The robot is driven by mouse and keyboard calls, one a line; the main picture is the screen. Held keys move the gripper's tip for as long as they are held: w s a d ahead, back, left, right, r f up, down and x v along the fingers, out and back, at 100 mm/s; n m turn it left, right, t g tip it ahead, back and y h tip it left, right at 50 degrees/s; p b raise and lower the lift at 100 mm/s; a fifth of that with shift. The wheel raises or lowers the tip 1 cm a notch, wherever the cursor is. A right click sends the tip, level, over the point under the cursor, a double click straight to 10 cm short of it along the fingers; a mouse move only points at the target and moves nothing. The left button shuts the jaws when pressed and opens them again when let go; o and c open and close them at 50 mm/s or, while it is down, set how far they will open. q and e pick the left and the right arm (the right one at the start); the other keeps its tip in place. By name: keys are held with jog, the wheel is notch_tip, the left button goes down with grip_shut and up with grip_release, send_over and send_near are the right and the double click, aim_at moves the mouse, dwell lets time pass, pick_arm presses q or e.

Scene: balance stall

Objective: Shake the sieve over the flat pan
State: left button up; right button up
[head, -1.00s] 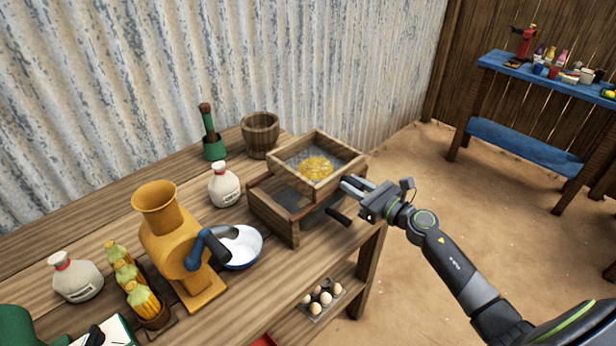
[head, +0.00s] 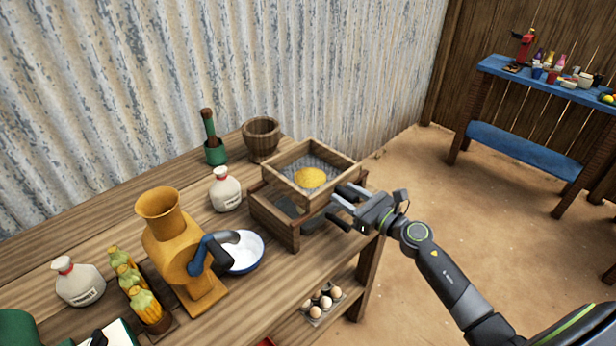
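The sieve (head: 287,190) is a square wooden frame with a grey mesh, and a heap of yellow meal (head: 310,177) lies on the mesh. It is above a larger, wooden-sided flat pan (head: 272,224) with a grey bottom. The sieve hides much of the pan's inside. My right gripper (head: 343,206) is at the sieve's near right side, its fingers apart around part of it. My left gripper is not in view.
A white bowl (head: 244,250) and yellow grinder (head: 166,247) stand to the left. Eggs (head: 322,300) sit on a lower shelf.

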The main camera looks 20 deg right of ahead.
jog(key=shift+o, duration=0.5)
jog(key=shift+d, duration=0.1)
jog(key=b+v, duration=0.3)
jog(key=v, duration=0.5)
